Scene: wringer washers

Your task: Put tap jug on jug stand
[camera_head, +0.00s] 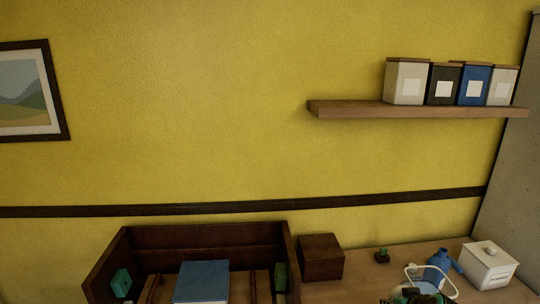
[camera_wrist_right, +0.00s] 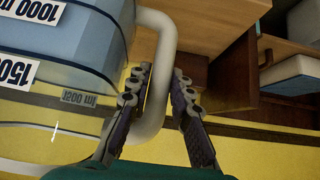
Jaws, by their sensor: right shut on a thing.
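The jug is a clear bluish one with white labels reading 1000 ml and 1500, filling the left of the right wrist view (camera_wrist_right: 90,50). Its white handle (camera_wrist_right: 158,70) runs between the two fingers of my right gripper (camera_wrist_right: 162,85), which is shut on it. In the head view the jug's white rim (camera_head: 449,283) shows low on the right, above my right gripper (camera_head: 425,297), which is mostly cut off by the bottom edge. I cannot make out which thing is the jug stand. My left gripper is out of view.
A wooden counter (camera_head: 372,280) holds a dark wooden block (camera_head: 321,258), a small plant (camera_head: 382,256), a blue vessel (camera_head: 440,259) and a white lidded box (camera_head: 489,268). A dark wooden frame (camera_head: 205,234) with a blue-topped box (camera_head: 202,282) stands left. A wall shelf (camera_head: 415,111) carries canisters.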

